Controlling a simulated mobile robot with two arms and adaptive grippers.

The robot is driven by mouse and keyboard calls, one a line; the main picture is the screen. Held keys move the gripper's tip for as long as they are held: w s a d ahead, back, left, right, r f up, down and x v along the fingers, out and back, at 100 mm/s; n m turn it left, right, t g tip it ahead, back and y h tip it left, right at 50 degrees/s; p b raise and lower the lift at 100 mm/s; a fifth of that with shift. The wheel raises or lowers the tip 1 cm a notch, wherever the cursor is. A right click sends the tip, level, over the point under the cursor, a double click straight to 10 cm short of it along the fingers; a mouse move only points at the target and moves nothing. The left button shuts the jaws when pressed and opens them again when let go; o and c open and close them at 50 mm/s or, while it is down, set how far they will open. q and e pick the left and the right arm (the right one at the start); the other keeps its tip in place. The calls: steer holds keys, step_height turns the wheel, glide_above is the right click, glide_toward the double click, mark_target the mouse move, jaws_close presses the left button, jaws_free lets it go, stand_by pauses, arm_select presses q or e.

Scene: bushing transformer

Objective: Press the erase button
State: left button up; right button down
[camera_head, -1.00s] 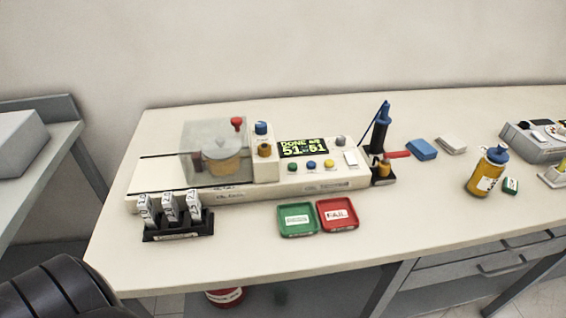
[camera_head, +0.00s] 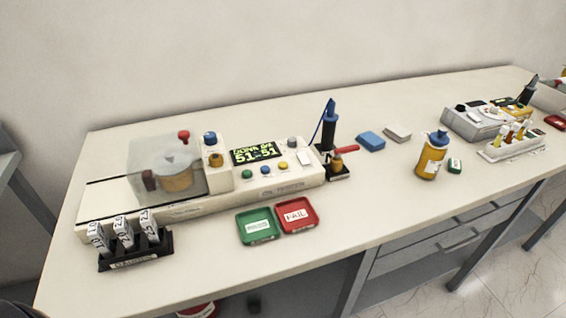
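The test machine (camera_head: 190,205) stands on the bench with a lit green display (camera_head: 257,154) reading something like "DONE" and "51-51". Below the display sit a green button (camera_head: 247,174), a blue button (camera_head: 265,169) and a yellow button (camera_head: 282,166). A grey knob (camera_head: 292,142) is right of the display. Lettering on the machine is too small to read, so I cannot tell which button is the erase button. A clear cover (camera_head: 165,165) encloses a pot at the machine's left.
A green tray (camera_head: 258,226) and a red FAIL tray (camera_head: 296,215) lie in front of the machine. A black rack (camera_head: 136,254) holds labelled pieces at front left. A blue-and-black upright tool (camera_head: 329,130), a yellow bottle (camera_head: 431,157) and another device (camera_head: 480,120) stand to the right.

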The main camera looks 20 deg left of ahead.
arm_select(q)
jaws_close()
stand_by(1.4)
